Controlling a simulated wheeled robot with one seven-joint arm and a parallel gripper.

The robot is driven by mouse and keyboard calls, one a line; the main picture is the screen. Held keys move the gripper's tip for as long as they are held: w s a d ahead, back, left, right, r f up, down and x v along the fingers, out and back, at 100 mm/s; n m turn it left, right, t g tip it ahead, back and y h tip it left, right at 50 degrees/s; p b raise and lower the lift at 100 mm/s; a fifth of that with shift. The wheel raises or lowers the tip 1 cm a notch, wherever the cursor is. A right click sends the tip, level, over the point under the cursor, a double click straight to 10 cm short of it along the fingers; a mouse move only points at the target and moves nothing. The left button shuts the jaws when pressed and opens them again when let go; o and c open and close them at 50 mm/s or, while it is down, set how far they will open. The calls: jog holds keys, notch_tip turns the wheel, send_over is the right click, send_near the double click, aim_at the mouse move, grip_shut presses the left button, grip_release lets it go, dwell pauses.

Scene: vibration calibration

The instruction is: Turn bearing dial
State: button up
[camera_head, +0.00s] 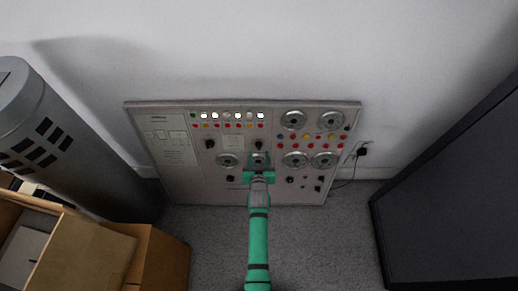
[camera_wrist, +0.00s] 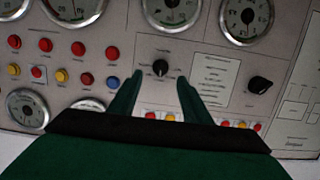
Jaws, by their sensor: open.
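A black pointer dial (camera_wrist: 160,68) is mounted on the grey control panel (camera_wrist: 215,45), with small printed markings around it. It appears in the wrist view just beyond and between my fingertips. Which dial is the bearing dial I cannot read from the labels. My gripper (camera_wrist: 159,78) is open, with one green finger on each side of the dial and a gap to it; contact is not visible. In the head view my gripper (camera_head: 259,159) is in front of the panel's lower middle and covers part of a round gauge there.
The panel also carries round gauges (camera_head: 293,120), coloured buttons and another black knob (camera_wrist: 260,84). A grey cylinder (camera_head: 60,130) and cardboard boxes (camera_head: 150,258) stand at left. A dark cabinet (camera_head: 450,195) stands at right. Carpet (camera_head: 325,245) is bare before the panel.

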aim_at(259, 147)
jog(key=shift+x, duration=2.8)
jog(key=c, duration=1)
